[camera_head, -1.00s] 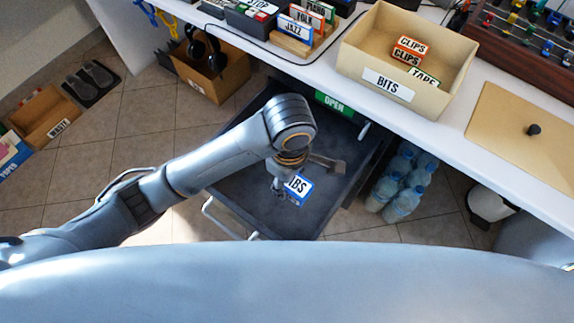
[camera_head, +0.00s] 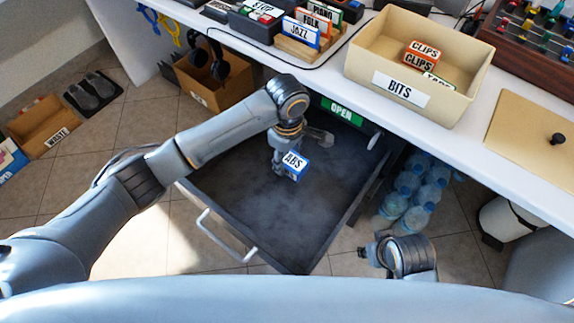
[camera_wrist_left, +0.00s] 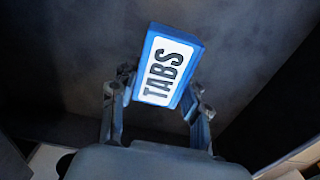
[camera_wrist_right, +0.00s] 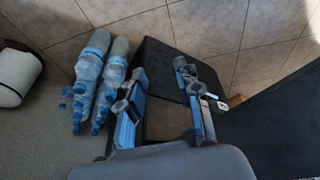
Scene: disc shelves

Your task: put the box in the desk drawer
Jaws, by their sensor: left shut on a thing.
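A blue box with a white label reading TABS (camera_head: 295,162) is in my left gripper (camera_head: 285,168). In the left wrist view the box (camera_wrist_left: 168,68) sits between the two fingers (camera_wrist_left: 158,100), which are shut on it. The open desk drawer (camera_head: 325,215) is dark grey, with a pale bar handle at its front. The box is over the far-left part of the drawer; I cannot tell whether it touches the floor of it. My right gripper (camera_head: 368,250) is low at the right, beside the drawer. In the right wrist view its fingers (camera_wrist_right: 162,85) are apart and empty.
The white desk (camera_head: 325,72) runs above the drawer, with a green OPEN sign (camera_head: 342,110) under its edge. A tan BITS bin (camera_head: 400,88) stands on it. Water bottles (camera_head: 412,190) stand right of the drawer. A cardboard box with headphones (camera_head: 215,88) is at left.

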